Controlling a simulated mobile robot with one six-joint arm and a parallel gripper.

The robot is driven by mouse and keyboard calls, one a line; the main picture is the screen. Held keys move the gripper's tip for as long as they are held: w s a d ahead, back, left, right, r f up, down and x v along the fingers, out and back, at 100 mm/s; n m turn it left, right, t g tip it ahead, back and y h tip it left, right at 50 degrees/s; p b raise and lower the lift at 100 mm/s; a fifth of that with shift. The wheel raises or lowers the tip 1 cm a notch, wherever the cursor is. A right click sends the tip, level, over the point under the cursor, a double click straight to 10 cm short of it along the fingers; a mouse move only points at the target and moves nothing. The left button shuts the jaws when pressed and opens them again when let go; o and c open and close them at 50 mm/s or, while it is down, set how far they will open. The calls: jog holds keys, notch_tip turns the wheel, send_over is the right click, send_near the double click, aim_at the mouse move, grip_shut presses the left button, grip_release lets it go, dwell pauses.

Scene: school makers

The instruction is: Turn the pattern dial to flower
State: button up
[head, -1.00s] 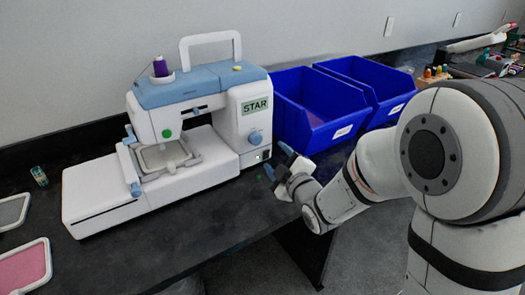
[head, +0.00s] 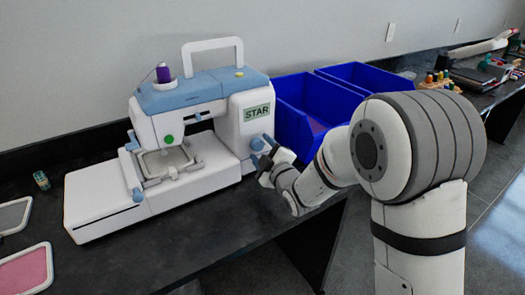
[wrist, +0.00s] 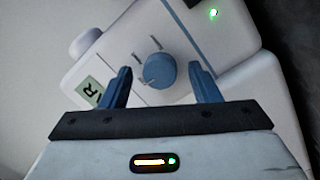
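The white and blue embroidery machine (head: 190,90) stands on the dark bench, and its display (head: 256,112) reads STAR. The pattern dial (wrist: 155,71) is a round blue knob with short marks beside it on the machine's front; in the head view the dial (head: 257,144) is partly covered by my gripper. My gripper (head: 262,152) is at the right front of the machine. In the wrist view my gripper (wrist: 162,84) is open, with one blue finger on each side of the dial and gaps showing between them. Part of the display (wrist: 91,88) shows at the left.
Blue bins (head: 300,105) stand just right of the machine, behind my arm. An embroidery hoop (head: 165,160) sits on the machine's bed. A pink framed piece (head: 25,270) and a thread spool (head: 41,180) lie at the left. The bench front is clear.

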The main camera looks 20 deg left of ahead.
jog(key=c, duration=0.9)
jog(key=shift+c, duration=0.2)
